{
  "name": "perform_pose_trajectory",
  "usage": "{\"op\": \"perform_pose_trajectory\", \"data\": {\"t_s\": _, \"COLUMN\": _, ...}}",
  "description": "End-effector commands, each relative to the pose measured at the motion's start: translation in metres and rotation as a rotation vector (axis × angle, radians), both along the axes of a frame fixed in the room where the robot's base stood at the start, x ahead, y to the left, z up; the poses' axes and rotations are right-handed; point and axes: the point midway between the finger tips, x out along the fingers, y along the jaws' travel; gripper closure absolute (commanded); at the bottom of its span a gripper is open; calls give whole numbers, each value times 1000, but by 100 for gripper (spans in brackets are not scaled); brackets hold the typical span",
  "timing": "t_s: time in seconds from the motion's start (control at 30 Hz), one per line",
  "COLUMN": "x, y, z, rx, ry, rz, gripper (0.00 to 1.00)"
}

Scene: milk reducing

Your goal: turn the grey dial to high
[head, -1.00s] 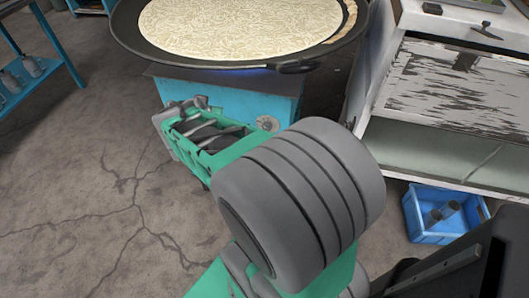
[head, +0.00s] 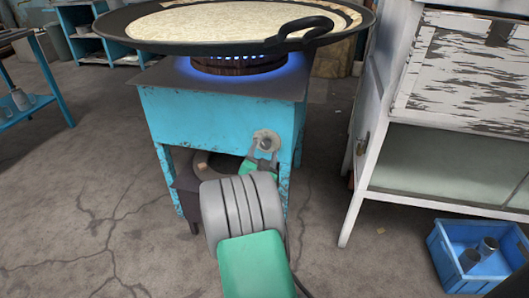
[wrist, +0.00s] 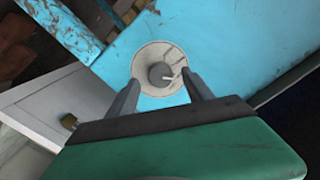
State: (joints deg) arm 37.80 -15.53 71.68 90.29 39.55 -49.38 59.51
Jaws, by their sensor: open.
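The grey dial (wrist: 160,74) sits on a round pale plate on the stove's blue front panel, nearly centred in the wrist view. A thin pale pointer mark on it aims right. In the head view the dial (head: 266,139) is at the panel's right side. My gripper (wrist: 154,86) is open, its two fingers on either side of the dial and reaching over its plate. I cannot tell whether they touch it. In the head view my gripper (head: 263,157) reaches up to the dial from below. The blue stove (head: 205,120) has a blue flame burning on top.
A wide black pan (head: 310,28) with pale milk in it sits over the flame, its handle above the dial. A worn white cabinet (head: 400,190) stands to the right, with a blue crate (head: 445,270) on the floor. Cracked floor is open at left.

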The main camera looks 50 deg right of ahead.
Motion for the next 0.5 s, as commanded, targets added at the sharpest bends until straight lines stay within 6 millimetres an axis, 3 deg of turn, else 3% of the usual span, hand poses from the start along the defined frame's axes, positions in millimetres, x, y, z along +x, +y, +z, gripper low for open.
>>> {"op": "perform_pose_trajectory", "data": {"t_s": 0.13, "x": 7, "y": -15, "z": -1, "rx": 0, "ry": 0, "rz": -1, "gripper": 40}}
{"op": "perform_pose_trajectory", "data": {"t_s": 0.37, "x": 9, "y": -16, "z": -1, "rx": 1, "ry": 2, "rz": 1, "gripper": 40}}
{"op": "perform_pose_trajectory", "data": {"t_s": 0.5, "x": 9, "y": -16, "z": -1, "rx": 1, "ry": 2, "rz": 1, "gripper": 50}}
